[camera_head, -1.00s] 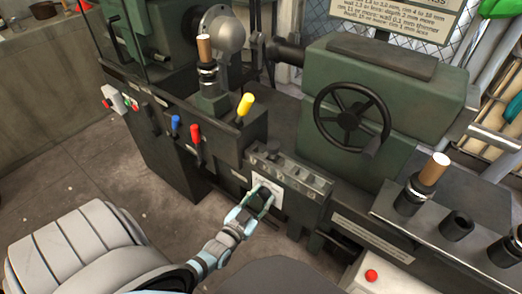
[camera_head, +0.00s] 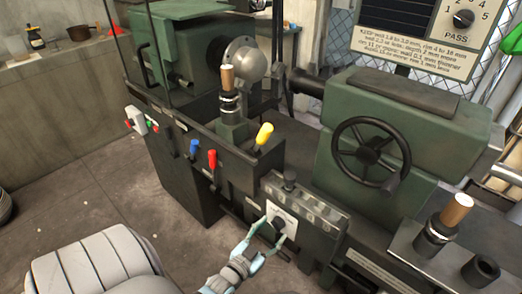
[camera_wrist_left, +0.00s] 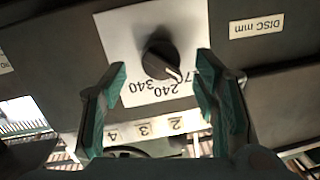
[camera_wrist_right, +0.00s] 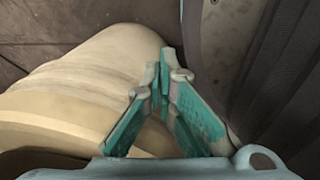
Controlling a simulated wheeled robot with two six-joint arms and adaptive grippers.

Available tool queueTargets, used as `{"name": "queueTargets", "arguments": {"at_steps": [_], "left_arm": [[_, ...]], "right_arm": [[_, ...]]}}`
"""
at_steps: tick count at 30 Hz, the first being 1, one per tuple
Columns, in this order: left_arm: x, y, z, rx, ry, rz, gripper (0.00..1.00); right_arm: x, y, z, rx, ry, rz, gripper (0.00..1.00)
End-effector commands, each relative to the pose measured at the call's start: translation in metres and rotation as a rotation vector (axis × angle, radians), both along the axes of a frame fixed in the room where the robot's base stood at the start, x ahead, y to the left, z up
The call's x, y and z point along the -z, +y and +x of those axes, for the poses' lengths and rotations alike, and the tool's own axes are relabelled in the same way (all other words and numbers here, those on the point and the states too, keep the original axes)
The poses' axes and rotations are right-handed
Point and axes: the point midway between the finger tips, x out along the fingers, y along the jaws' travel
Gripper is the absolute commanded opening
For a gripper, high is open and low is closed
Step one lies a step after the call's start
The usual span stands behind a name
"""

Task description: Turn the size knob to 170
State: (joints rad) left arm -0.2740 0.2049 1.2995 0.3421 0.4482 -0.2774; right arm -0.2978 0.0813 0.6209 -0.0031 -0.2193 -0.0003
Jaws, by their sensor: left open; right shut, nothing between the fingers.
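The size knob is a round black knob (camera_wrist_left: 158,58) with a white pointer line on a white dial plate (camera_wrist_left: 125,40). In the left wrist view the plate is upside down; 340, 240 and a partly hidden number ending in 70 show. The pointer slants to the lower right, toward that partly hidden number. My left gripper (camera_wrist_left: 160,95) is open, one finger on each side of the knob, with visible gaps. In the head view the left gripper (camera_head: 266,238) is at the plate (camera_head: 287,221). My right gripper (camera_wrist_right: 162,80) is shut and empty, away from the panel.
A DISC mm label (camera_wrist_left: 257,25) is beside the plate. A handwheel (camera_head: 370,152) is above right. A black peg (camera_head: 289,180) stands above the plate.

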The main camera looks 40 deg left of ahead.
Motion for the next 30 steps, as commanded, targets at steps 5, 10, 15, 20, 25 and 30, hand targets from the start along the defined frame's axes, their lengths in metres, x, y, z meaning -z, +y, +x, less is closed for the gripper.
{"name": "queueTargets", "arguments": {"at_steps": [5,10,15,20,25,30], "left_arm": [[-0.004,-0.006,-0.051,0.001,0.005,0.0,0.55],[-0.007,-0.01,-0.087,0.0,0.005,-0.001,0.55],[-0.009,-0.011,-0.097,0.0,0.001,0.0,0.55],[-0.009,-0.011,-0.096,0.0,0.001,0.0,0.55],[-0.009,-0.011,-0.096,0.0,0.002,0.0,0.55],[-0.007,-0.011,-0.096,0.0,0.007,-0.011,0.55]], "right_arm": [[0.0,-0.001,0.0,-0.001,0.001,-0.001,0.0],[0.0,-0.002,0.0,-0.001,0.001,-0.002,0.0],[0.0,-0.002,0.0,-0.001,0.001,-0.002,0.0],[0.0,-0.002,0.0,-0.001,0.001,-0.003,0.0],[0.0,-0.002,0.0,-0.001,0.001,-0.003,0.0],[0.0,-0.002,-0.001,-0.001,0.001,-0.002,0.0]]}}
